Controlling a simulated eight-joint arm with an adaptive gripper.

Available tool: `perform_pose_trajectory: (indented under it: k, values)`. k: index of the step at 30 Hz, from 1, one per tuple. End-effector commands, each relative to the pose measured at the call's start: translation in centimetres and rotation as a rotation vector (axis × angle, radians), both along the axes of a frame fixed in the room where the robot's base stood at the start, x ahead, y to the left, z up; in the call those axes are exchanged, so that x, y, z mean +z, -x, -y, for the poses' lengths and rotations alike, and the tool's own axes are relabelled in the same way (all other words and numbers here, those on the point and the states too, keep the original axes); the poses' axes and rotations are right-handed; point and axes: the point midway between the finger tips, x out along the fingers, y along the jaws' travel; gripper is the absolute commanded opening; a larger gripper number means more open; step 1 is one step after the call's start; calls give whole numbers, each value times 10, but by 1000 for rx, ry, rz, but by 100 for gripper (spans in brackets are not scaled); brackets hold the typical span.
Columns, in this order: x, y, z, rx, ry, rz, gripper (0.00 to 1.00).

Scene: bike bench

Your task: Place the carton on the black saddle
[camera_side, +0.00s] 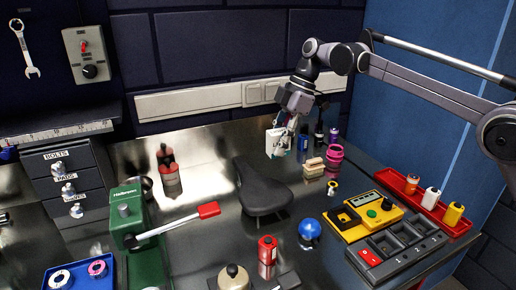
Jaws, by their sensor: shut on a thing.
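The black saddle (262,187) lies on the metal bench near the middle of the side view. A white carton (275,142) is above the bench, behind and slightly right of the saddle. My gripper (289,126) points down and is shut on the carton. The carton is apart from the saddle. My fingers and the carton's right side overlap, so the exact grip is hard to see.
Bottles (318,134), a pink cup (334,156) and a beige block (313,166) stand right of the carton. A green press with a red-tipped lever (208,210) is left of the saddle. A blue dome (309,229) and red can (267,251) stand in front.

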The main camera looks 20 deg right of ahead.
Motion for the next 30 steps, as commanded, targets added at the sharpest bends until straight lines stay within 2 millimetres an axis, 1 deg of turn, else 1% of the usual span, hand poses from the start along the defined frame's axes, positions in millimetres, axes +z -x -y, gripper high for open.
perform_pose_trajectory:
  k: [1,4,7,10,11,14,24,27,30]
  values:
    - [6,0,19,4,-2,-1,0]
    - [14,1,45,23,-6,0,0]
    - [19,3,61,36,-9,0,0]
    - [19,3,65,44,-10,1,0]
    - [18,3,63,46,-10,1,0]
    - [9,0,49,49,-11,1,0]
    - [-31,-13,-16,48,-10,2,0]
    - [-40,-17,-31,46,-10,2,0]
    - [-46,-19,-40,46,-9,2,0]
